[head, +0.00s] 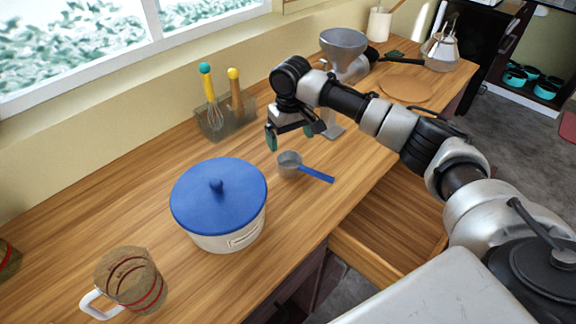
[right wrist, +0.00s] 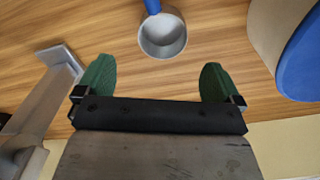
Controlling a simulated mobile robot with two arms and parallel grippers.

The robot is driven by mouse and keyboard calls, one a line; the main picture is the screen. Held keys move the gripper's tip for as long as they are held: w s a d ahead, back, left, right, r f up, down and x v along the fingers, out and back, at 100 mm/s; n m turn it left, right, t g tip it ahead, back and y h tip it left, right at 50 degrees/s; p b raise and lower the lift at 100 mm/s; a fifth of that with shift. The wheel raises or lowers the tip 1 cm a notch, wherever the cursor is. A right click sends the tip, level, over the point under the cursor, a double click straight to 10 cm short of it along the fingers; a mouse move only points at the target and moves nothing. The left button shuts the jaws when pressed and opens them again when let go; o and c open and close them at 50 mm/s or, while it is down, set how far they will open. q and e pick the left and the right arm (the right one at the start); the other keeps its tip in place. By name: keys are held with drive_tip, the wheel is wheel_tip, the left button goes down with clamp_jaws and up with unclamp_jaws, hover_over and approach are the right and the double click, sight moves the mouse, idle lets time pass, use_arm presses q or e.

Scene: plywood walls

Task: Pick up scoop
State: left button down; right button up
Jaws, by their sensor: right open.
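The scoop (head: 289,163) has a grey metal cup and a blue handle. It lies on the wooden counter, its handle pointing right toward the front edge in the head view. In the right wrist view the scoop (right wrist: 162,36) shows its cup beyond the fingertips, with the blue handle running off the top edge. My right gripper (head: 290,136) is above the counter, just behind the scoop and apart from it. In the right wrist view my right gripper (right wrist: 157,78) has its two green fingers wide apart with nothing between them. My left gripper is not in view.
A blue-lidded pot (head: 217,195) stands left of the scoop. A grey scale-like grinder (head: 342,48) stands behind my right arm. A utensil holder (head: 226,122) is near the wall, and a measuring mug (head: 130,280) is front left. An open drawer (head: 390,235) juts out below the counter.

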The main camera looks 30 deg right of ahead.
sight(290, 163)
drive_tip(key=f, duration=0.3)
drive_tip(key=shift+s+f, duration=0.2)
drive_tip(key=shift+s, duration=0.2)
drive_tip(key=shift+w+f, duration=0.15)
drive_tip(key=shift+f, duration=0.15)
drive_tip(key=shift+f+p, duration=0.4)
drive_tip(key=shift+p, duration=0.05)
wheel_tip(290, 163, down, 4)
drive_tip(key=shift+a+r+p, duration=0.15)
drive_tip(key=shift+r+p, duration=0.1)
drive_tip(key=shift+p, duration=0.2)
drive_tip(key=shift+f, duration=0.45)
drive_tip(key=shift+c, duration=0.3)
drive_tip(key=c, duration=0.5)
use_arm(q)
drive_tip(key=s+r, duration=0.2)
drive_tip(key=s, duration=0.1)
use_arm(e)
drive_tip(key=c, duration=0.5)
